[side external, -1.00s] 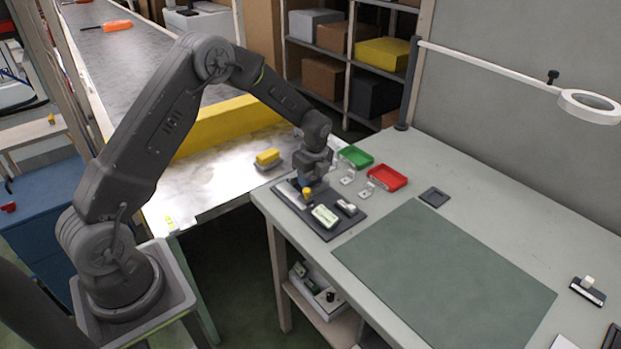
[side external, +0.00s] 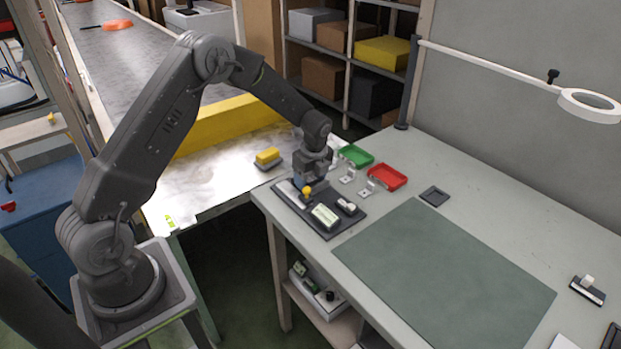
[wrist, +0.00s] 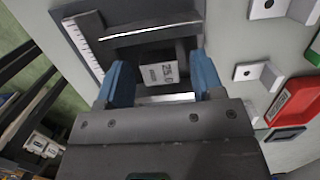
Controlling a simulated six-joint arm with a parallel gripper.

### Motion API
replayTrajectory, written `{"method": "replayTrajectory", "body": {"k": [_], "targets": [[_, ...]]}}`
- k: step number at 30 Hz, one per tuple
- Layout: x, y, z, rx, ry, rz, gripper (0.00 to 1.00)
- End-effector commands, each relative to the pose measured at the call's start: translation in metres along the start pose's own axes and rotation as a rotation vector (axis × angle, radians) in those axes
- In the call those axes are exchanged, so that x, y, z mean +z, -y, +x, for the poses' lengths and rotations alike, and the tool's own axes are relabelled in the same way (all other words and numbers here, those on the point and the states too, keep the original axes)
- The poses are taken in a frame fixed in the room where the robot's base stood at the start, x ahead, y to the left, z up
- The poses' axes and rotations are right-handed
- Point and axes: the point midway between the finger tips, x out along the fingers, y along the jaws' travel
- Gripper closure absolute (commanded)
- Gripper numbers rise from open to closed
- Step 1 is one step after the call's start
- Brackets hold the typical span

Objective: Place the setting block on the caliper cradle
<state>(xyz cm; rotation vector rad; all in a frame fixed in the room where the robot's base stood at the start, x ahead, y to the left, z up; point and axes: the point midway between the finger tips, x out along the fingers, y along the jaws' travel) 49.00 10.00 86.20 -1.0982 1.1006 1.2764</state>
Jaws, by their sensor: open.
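My gripper (wrist: 160,82) has two blue fingers, spread apart. Between them in the wrist view is a small grey block marked 25.0 (wrist: 158,73), which looks like the setting block. I see no clear contact between it and the fingers. Just beyond it are a dark bar with a bright edge and a white graduated scale (wrist: 84,42), which look like the caliper on its cradle. In the side view my gripper (side external: 306,184) is low over the far-left end of the dark fixture board (side external: 329,232). The block is hidden there.
Small metal brackets (side external: 367,188), a green tray (side external: 356,156) and a red tray (side external: 387,177) stand behind. A green mat (side external: 445,270) lies clear to the right.

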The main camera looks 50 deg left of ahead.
Motion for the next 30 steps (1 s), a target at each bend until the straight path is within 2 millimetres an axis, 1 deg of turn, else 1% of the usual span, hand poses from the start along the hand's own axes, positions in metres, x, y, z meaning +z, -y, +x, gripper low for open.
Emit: {"method": "replayTrajectory", "body": {"k": [5, 12, 15, 18, 23, 26, 29, 30], "targets": [[0.0, 0.001, -0.028, -0.005, 0.001, 0.0, 0.39], [0.0, 0.001, -0.08, -0.006, 0.001, -0.001, 0.39], [0.0, 0.001, -0.097, -0.004, 0.001, 0.0, 0.39], [0.0, 0.001, -0.109, -0.003, 0.001, 0.0, 0.39], [-0.001, -0.001, -0.123, -0.008, 0.0, -0.014, 0.39], [-0.007, -0.011, -0.145, -0.034, -0.004, -0.086, 0.39], [-0.018, -0.031, -0.179, -0.081, -0.017, -0.228, 0.39], [-0.024, -0.043, -0.195, -0.103, -0.027, -0.301, 0.39]]}}
